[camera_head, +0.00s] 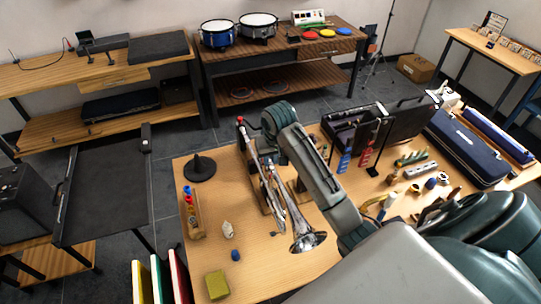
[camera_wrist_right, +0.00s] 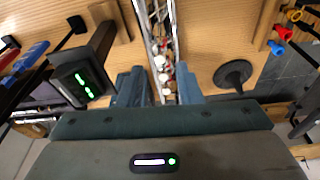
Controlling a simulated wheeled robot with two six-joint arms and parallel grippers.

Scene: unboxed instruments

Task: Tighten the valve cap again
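A silver trumpet (camera_head: 303,238) lies along a wooden holder on the front table, its bell toward me. My right gripper (camera_head: 266,125) is over the far part of the trumpet; its fingertips are mostly hidden in the head view. In the right wrist view the gripper (camera_wrist_right: 160,86) is open, with its two fingers apart on either side of the trumpet's valve section (camera_wrist_right: 163,62). Small silver and red round parts show there, but I cannot tell which one is the valve cap or how it sits. My left gripper is not in view.
A black cone-shaped stand (camera_head: 200,168) and a wooden rack with coloured bottles (camera_head: 192,213) stand left of the trumpet. A black device with green digits (camera_wrist_right: 80,84) is close beside the gripper. An open case (camera_head: 350,128) and a long blue case (camera_head: 466,147) are at right.

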